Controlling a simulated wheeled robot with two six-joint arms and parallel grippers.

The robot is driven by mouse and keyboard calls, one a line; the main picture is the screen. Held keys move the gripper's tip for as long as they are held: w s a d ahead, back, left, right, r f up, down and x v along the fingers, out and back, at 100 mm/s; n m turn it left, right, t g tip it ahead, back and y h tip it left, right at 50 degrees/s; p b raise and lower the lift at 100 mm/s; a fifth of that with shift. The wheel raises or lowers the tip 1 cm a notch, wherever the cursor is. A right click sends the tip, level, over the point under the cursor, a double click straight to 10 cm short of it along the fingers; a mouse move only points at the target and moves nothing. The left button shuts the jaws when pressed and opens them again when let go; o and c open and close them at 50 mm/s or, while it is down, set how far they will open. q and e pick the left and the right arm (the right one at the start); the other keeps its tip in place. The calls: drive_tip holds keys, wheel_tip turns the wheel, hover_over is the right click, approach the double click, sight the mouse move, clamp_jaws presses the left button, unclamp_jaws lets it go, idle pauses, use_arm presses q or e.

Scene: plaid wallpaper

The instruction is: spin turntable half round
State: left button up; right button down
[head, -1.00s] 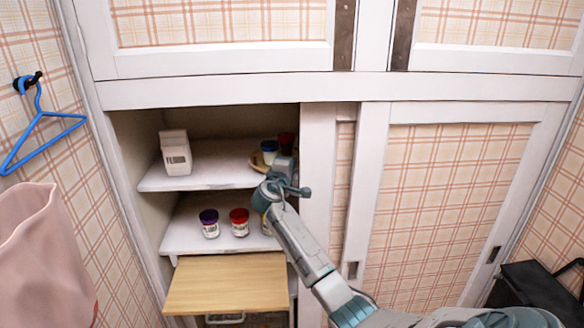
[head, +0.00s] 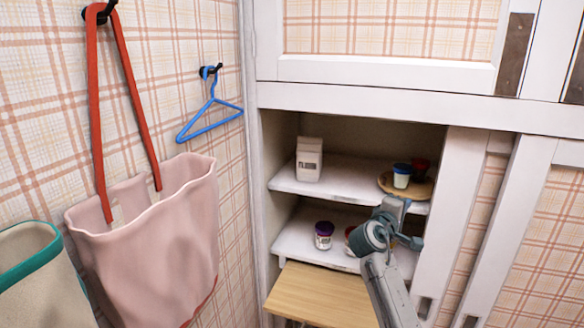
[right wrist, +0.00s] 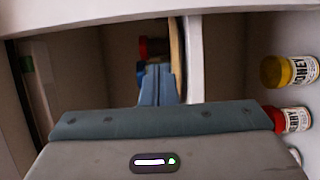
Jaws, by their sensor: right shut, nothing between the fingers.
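The turntable (head: 426,192) is a round tan wooden disc on the upper shelf of the open cupboard, at its right side. A white cup with a blue top (head: 402,177) and a dark red cup (head: 420,166) stand on it. My right gripper (head: 397,205) is just in front of the turntable's near edge, partly overlapping it in the head view. In the right wrist view its fingers (right wrist: 158,86) are shut and empty, beside the disc's tan edge (right wrist: 177,55); the red cup (right wrist: 152,47) shows beyond. Whether the fingers touch the disc I cannot tell. My left gripper is not in view.
A white flour carton (head: 309,160) stands left on the upper shelf (head: 345,178). A purple-lidded jar (head: 323,235) and other jars sit on the lower shelf. A wooden board (head: 320,294) juts out below. A pink bag (head: 150,240) and blue hanger (head: 210,116) hang left.

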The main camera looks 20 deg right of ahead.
drive_tip(key=s+a+f+m+g+y, duration=0.1)
drive_tip(key=s+a+f+y, duration=0.3)
drive_tip(key=s+f, duration=0.55)
drive_tip(key=s+a+f+m+g+y, duration=0.1)
drive_tip(key=s+a+f+y, duration=0.35)
drive_tip(key=f, duration=0.75)
drive_tip(key=s+a+f+m+g+y, duration=0.1)
drive_tip(key=s+a+f+y, duration=0.2)
drive_tip(key=s, duration=0.6)
drive_tip(key=s+a+f+m+g+y, duration=0.1)
drive_tip(key=s+a+f+g, duration=0.1)
drive_tip(key=s+a, duration=0.5)
drive_tip(key=s+a+f+m+g+y, duration=0.1)
drive_tip(key=s+a+f+m+y, duration=0.15)
drive_tip(key=s, duration=0.85)
wheel_tip(320, 180, down, 31)
drive_tip(key=d+g, duration=0.1)
drive_tip(key=d, duration=0.2)
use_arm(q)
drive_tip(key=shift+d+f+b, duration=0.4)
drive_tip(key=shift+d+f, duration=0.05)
use_arm(e)
drive_tip(key=s+d+f+g, duration=0.1)
drive_tip(key=s+f, duration=1.7)
drive_tip(key=f, duration=0.1)
drive_tip(key=shift+s+f+h, duration=0.15)
drive_tip(key=shift+s+h, duration=0.05)
drive_tip(key=shift+h, duration=0.1)
